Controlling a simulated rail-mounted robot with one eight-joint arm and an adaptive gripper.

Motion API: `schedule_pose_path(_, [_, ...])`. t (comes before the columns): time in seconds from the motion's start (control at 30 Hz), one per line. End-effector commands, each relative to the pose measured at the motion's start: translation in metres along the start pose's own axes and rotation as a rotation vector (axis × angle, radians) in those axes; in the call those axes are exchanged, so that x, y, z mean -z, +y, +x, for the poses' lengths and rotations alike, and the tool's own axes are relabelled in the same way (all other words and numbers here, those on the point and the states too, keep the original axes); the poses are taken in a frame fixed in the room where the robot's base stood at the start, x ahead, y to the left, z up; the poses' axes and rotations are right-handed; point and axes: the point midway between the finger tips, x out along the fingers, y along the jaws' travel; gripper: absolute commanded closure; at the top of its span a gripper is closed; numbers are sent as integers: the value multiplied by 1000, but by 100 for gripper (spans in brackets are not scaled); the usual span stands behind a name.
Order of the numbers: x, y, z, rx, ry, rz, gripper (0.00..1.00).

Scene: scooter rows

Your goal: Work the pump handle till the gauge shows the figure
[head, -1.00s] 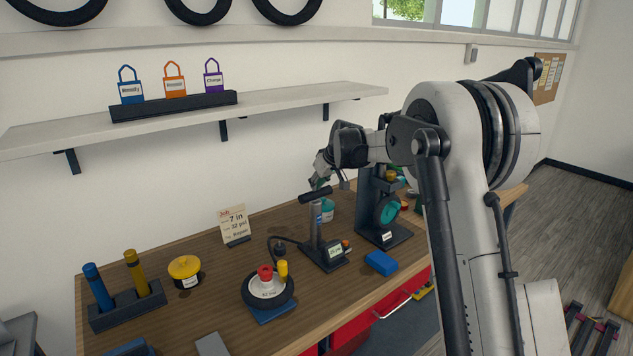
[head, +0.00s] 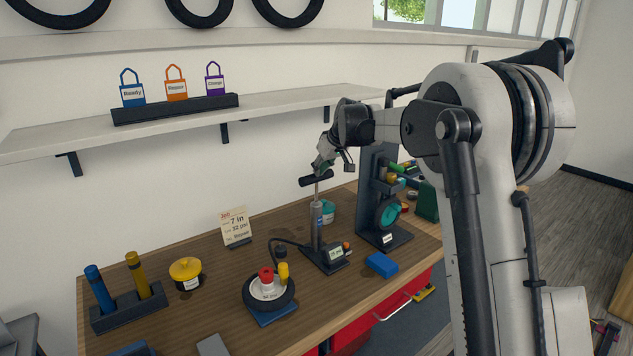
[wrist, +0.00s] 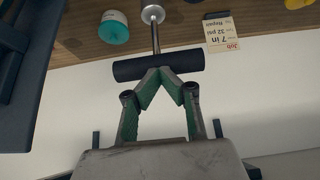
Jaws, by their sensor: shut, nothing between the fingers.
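The pump (head: 318,240) stands upright on the bench, with its black T-handle (head: 316,180) raised on a thin bare rod. In the wrist view the handle (wrist: 158,65) lies across the fingertips of my gripper (wrist: 156,75). My gripper (head: 319,169) is shut and is at the handle, with nothing held between the fingers; I cannot tell whether they touch it. The gauge (head: 336,254) at the pump's foot has a small lit display, too small to read surely. The job card (head: 236,227) reads 7 in, 32 psi, Repair.
A hose runs from the pump to a small wheel (head: 250,296) on a blue base. A dark stand with a teal disc (head: 388,212) is right of the pump, a blue block (head: 381,264) in front. A shelf (head: 280,103) with three tags is above.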

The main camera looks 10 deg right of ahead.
Motion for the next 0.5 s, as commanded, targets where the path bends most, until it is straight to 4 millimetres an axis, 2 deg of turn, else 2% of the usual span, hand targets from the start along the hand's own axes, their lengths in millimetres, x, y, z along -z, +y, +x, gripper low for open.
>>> schedule_pose_path(0.2, [0, 0, -39, 0, 2, 1, 100])
schedule_pose_path(0.33, [0, 0, -53, 0, 2, 1, 100])
schedule_pose_path(0.5, [1, 0, -60, 0, 2, 1, 100])
